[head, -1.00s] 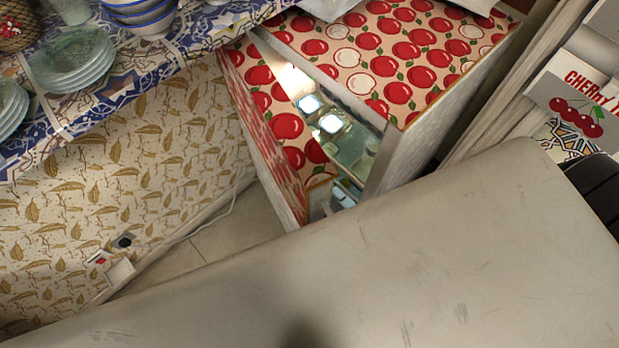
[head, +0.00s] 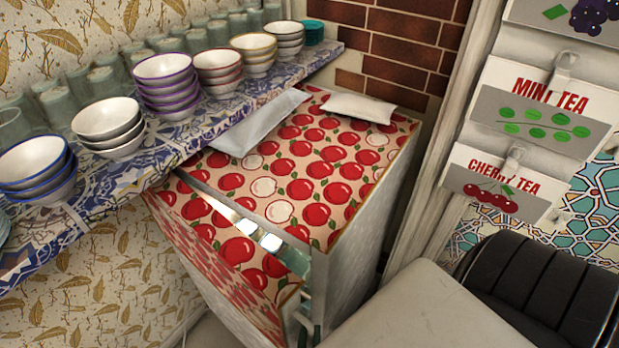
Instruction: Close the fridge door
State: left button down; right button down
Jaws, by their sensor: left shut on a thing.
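The fridge (head: 368,215) stands against the wall corner, with a red apple pattern on top and a pale grey side. Its door (head: 228,240) has the same red pattern and is on the left. A narrow strip with bright reflections (head: 270,242) lies between door and body. The door looks slightly ajar, wider toward the lower right. The lower part of the door is cut off by the frame. I cannot make out either gripper. A large pale surface, likely part of my arm, covers the bottom right and may hide what is behind it.
A blue-patterned shelf (head: 175,158) with bowls (head: 165,85) and glasses runs along the left wall, beside the fridge. Two whitish packets (head: 360,107) lie on the fridge top. Tea signs (head: 545,105) hang at right. A black ribbed object (head: 540,285) is at lower right.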

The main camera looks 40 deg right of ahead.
pick_arm(q)
jog(key=shift+f, duration=0.1)
jog(key=c, duration=1.2)
grip_release()
jog(key=b+v, duration=0.1)
jog(key=v, duration=1)
jog(key=shift+w, duration=0.1)
